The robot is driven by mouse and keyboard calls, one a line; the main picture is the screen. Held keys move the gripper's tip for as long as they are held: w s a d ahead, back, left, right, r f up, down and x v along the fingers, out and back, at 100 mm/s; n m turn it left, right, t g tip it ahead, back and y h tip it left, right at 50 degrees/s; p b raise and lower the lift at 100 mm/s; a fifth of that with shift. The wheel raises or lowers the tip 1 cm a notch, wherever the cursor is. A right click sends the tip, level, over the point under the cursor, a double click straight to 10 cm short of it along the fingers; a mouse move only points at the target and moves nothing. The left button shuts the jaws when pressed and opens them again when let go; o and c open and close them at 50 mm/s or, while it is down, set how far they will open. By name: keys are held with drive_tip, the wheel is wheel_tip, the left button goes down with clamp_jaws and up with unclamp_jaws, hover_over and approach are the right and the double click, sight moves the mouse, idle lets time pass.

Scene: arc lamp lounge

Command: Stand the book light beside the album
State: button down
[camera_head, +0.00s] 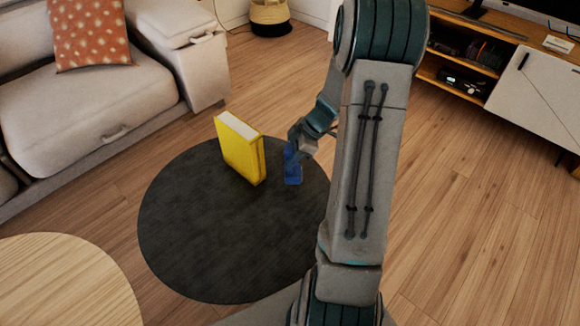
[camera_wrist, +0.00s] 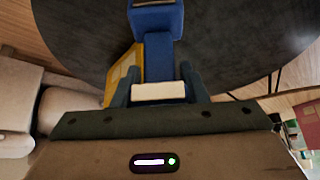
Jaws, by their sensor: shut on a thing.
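The yellow album (camera_head: 240,150) stands upright on the dark round table (camera_head: 200,250), and part of it shows behind my fingers in the wrist view (camera_wrist: 128,72). The blue book light (camera_head: 292,166) is upright just right of the album, with a gap between them. In the wrist view the book light (camera_wrist: 156,45) extends out from between my fingers over the dark top. My gripper (camera_wrist: 157,78) is shut on the book light; in the head view my arm hides part of it. The light's base is at the table top, but I cannot tell whether it touches.
A pale sofa (camera_head: 90,110) with an orange cushion (camera_head: 90,35) stands at the left. A light wooden round table (camera_head: 70,285) is at the front left. A media cabinet (camera_head: 535,95) is at the right. The front of the dark top is clear.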

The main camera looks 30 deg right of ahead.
sight(293, 174)
drive_tip(key=shift+f+b, duration=0.7)
drive_tip(key=shift+f, duration=1.35)
drive_tip(key=shift+f+b, duration=0.2)
drive_tip(key=shift+b, duration=0.1)
drive_tip(key=c, duration=0.9)
unclamp_jaws()
drive_tip(key=shift+o, duration=0.2)
drive_tip(key=shift+r, duration=0.1)
